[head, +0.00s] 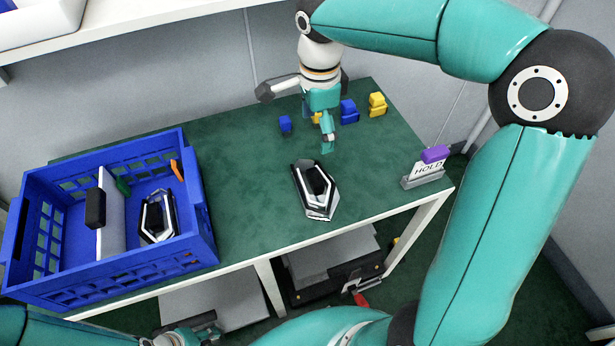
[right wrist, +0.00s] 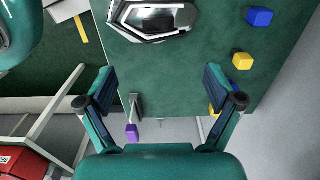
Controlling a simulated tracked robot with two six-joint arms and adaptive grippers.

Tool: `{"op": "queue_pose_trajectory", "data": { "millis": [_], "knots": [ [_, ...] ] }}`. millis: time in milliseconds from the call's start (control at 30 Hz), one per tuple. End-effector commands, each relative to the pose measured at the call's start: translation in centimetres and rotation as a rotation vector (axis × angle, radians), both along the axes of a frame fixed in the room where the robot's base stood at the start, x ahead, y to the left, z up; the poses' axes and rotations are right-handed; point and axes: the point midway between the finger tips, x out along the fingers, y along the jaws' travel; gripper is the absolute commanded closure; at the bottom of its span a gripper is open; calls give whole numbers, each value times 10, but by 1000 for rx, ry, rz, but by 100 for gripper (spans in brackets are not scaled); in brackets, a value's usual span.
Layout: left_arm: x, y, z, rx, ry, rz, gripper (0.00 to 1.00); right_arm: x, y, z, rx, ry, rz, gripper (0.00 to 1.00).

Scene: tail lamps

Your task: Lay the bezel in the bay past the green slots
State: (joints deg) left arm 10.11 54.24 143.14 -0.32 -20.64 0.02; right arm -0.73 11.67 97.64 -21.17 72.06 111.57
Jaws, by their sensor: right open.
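A black-and-silver angular bezel (head: 316,190) lies on the green table, right of the crate. It also shows at the top of the right wrist view (right wrist: 155,17). My right gripper (head: 326,138) is open and empty above the back of the table, beyond the bezel; its spread fingers show in the wrist view (right wrist: 160,80). The blue crate (head: 108,274) holds a pale upright divider (head: 111,213) with a dark block on it. A similar bezel (head: 157,216) sits right of the divider. A green piece (head: 123,186) shows behind it, an orange one (head: 177,170) at the right wall.
Small blue (head: 285,123) and yellow blocks (head: 377,104) stand at the back of the table, near my right gripper. The table between crate and bezel is clear.

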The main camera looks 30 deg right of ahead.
Motion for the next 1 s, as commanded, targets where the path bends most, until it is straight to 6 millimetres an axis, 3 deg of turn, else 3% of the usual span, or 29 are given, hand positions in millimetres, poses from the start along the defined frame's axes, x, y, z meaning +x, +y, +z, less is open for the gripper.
{"op": "queue_pose_trajectory", "data": {
  "millis": [400,767,1000],
  "knots": [
    [0,0,-8,0,1,0,60,1,3,-86,0,6,9,8],
    [0,0,-9,0,1,0,60,1,5,-115,0,4,10,8],
    [0,0,-7,0,1,0,60,0,8,-148,0,6,10,8]
  ]
}}
